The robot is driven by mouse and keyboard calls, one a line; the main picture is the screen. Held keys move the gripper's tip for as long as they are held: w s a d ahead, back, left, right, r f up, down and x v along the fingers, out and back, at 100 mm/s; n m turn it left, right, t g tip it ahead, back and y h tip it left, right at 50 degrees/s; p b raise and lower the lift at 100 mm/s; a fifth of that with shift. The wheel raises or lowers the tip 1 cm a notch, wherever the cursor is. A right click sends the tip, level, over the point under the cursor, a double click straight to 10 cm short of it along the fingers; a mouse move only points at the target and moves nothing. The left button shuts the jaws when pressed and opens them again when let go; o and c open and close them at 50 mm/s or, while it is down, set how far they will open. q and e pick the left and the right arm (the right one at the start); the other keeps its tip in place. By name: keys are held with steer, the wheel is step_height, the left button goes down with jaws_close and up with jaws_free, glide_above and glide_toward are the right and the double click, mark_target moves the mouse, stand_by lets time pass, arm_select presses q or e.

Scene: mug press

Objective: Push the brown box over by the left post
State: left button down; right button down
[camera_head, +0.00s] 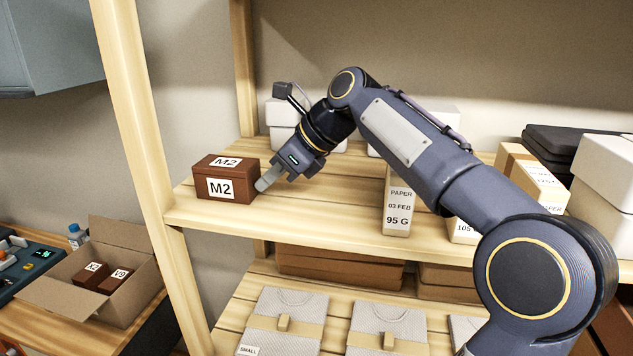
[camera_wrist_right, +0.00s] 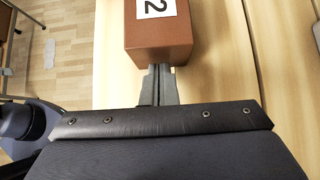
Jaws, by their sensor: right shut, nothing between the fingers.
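The brown box (camera_head: 228,180), labelled M2, stands upright on the upper wooden shelf at its left end, close to the left post (camera_head: 139,125). It also shows at the top of the right wrist view (camera_wrist_right: 160,35). My right gripper (camera_head: 263,185) is shut and empty, with its fingertips at the box's right side. In the right wrist view, the shut fingertips (camera_wrist_right: 158,70) meet the near face of the box, and no gap shows between them. My left gripper is in neither view.
A paper box marked 95 G (camera_head: 398,205) stands on the same shelf, under my right arm. White boxes (camera_head: 290,125) stand behind the gripper. Bare shelf (camera_head: 325,205) lies between the brown box and the paper box. An open carton (camera_head: 90,290) with small brown boxes sits lower left.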

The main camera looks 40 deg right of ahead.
mark_target(254, 173)
steer(key=w+a, duration=0.2)
steer(key=shift+w, duration=0.3)
steer(key=v, duration=0.7)
steer(key=shift+s+d+r, duration=0.1)
steer(key=shift+s+r, duration=0.15)
steer(key=shift+r, duration=0.05)
